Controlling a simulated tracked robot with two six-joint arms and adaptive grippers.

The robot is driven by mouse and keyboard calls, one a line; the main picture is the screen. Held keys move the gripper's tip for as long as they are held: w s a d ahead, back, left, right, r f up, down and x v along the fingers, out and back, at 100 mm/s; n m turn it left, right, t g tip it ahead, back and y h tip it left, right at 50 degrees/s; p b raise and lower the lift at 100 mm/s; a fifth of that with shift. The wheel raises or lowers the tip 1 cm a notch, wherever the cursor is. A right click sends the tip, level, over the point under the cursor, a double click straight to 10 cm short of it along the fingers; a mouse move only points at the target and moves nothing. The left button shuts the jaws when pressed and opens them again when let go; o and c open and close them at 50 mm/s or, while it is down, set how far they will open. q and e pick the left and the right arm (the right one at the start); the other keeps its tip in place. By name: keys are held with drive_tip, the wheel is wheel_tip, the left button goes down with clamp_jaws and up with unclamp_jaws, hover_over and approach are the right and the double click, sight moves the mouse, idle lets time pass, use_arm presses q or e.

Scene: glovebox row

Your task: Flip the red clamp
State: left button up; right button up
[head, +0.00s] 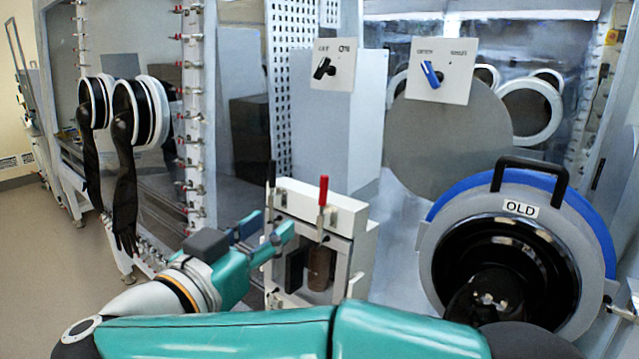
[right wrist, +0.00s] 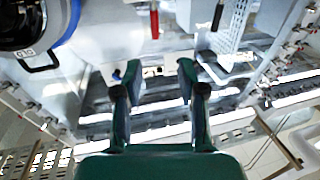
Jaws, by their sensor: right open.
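The red clamp (head: 323,190) is a toggle clamp on the white box frame; its red handle stands upright in the head view. In the right wrist view the red handle (right wrist: 154,22) is at the top, beyond the fingertips. My right gripper (head: 268,230) is to the left of the red clamp, in front of the box, with its fingers apart and empty. The right wrist view shows the open fingers (right wrist: 160,72) with a gap between them and the handle. My left gripper is out of view.
A black-handled clamp (head: 271,178) stands left of the red one on the white box (head: 345,212). A round port marked OLD (head: 520,208) with a black handle is at the right. Two switch plates (head: 335,62) and black gloves (head: 124,185) are behind.

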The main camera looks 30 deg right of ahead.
sight(322, 190)
drive_tip(key=p+x, duration=0.1)
drive_tip(key=x, duration=0.4)
drive_tip(key=p+x, duration=0.1)
drive_tip(key=x, duration=0.4)
drive_tip(key=p+x, duration=0.1)
drive_tip(key=x, duration=0.5)
drive_tip(key=shift+s+d, duration=0.25)
drive_tip(key=shift+s, duration=0.15)
clamp_jaws()
